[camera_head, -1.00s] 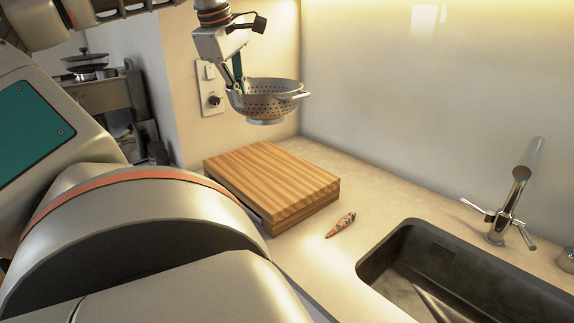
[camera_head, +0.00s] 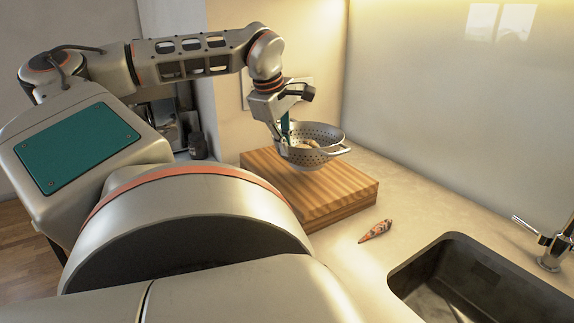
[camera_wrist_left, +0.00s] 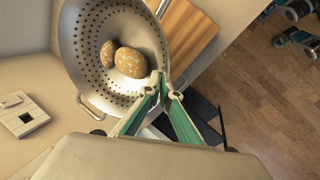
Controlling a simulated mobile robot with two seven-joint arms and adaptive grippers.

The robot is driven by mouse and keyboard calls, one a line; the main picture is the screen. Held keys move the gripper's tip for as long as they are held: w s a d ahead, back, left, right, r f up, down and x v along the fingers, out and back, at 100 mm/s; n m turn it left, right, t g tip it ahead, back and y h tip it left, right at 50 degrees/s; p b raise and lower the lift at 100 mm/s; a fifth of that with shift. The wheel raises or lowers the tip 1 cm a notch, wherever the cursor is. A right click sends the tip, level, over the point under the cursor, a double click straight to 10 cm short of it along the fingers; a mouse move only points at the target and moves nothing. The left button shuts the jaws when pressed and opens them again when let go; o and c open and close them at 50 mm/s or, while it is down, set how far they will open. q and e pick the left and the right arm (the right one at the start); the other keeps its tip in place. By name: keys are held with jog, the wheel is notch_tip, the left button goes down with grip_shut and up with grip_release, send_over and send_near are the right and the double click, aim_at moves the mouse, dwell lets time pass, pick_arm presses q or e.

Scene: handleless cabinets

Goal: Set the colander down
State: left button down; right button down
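The metal colander (camera_head: 322,133) has perforated walls and side handles. It hangs just above or on the wooden board (camera_head: 345,188); I cannot tell if its base touches. My left gripper (camera_head: 286,138) is shut on the colander's rim at its left side. In the left wrist view, the fingertips (camera_wrist_left: 162,86) pinch the rim of the colander (camera_wrist_left: 88,73). Two brown speckled roundish items lie inside, a larger one (camera_wrist_left: 131,62) and a smaller one (camera_wrist_left: 107,54). My right gripper is not in view.
An orange patterned cone-shaped object (camera_head: 376,231) lies on the counter (camera_head: 350,252) right of the board. A dark sink (camera_head: 470,275) with a tap (camera_head: 550,245) is at the right. A wall stands behind the board. Counter between board and sink is mostly free.

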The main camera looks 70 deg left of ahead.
pick_arm(q)
notch_tip(320, 180, down, 4)
jog(key=shift+f, duration=0.25)
jog(key=shift+f+b, duration=0.15)
jog(key=shift+b, duration=0.25)
jog(key=c, duration=2.3)
grip_release()
